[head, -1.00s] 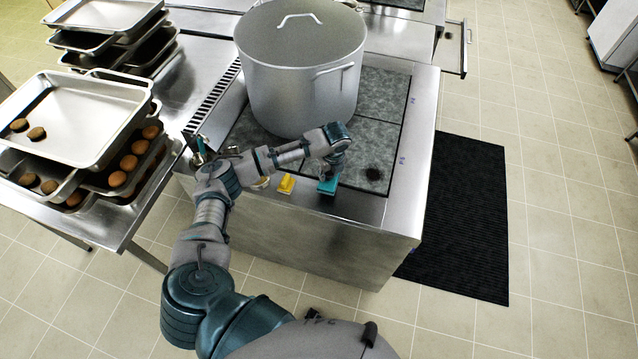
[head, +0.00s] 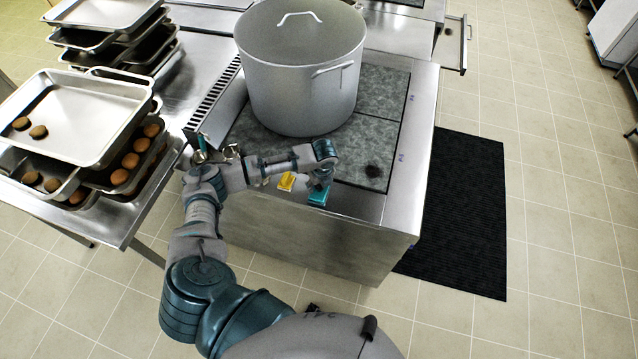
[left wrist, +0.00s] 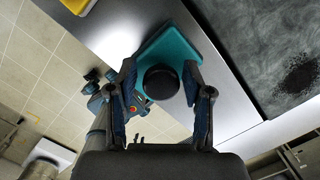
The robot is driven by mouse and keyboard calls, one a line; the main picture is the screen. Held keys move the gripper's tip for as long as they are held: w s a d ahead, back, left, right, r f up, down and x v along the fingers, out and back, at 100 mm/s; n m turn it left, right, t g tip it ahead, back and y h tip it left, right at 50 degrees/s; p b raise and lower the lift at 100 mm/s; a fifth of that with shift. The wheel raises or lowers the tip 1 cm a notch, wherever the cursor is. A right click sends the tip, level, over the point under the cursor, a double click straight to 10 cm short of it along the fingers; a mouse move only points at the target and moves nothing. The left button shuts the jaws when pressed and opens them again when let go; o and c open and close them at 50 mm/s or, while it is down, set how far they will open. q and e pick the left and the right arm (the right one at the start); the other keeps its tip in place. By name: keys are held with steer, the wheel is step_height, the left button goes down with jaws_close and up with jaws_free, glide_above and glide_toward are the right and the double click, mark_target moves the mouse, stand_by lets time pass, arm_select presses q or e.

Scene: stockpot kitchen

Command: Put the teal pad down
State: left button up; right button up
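The teal pad (head: 318,197) is at the front edge of the stove block, below my left gripper (head: 321,176). In the left wrist view the teal pad (left wrist: 172,47) has a round black knob (left wrist: 161,82) on it and shows over the counter's edge. My left gripper's fingers (left wrist: 161,88) stand on both sides of the knob, with their tips at the pad's sides, and the pad moves with them. The actual contact and any gap under the pad are hard to see. My right gripper is not in view.
A yellow pad (head: 287,181) lies on the steel front rim, left of the teal pad. A large stockpot (head: 300,85) stands on the dark cooktop (head: 362,150). Stacked trays with round brown items (head: 80,115) are at the left. The cooktop's right front is clear.

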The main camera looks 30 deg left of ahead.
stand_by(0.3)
arm_select(q)
step_height(320, 180, up, 12)
steer(key=d, duration=0.1)
steer(key=shift+s+d+b, duration=0.3)
steer(key=shift+s, duration=0.1)
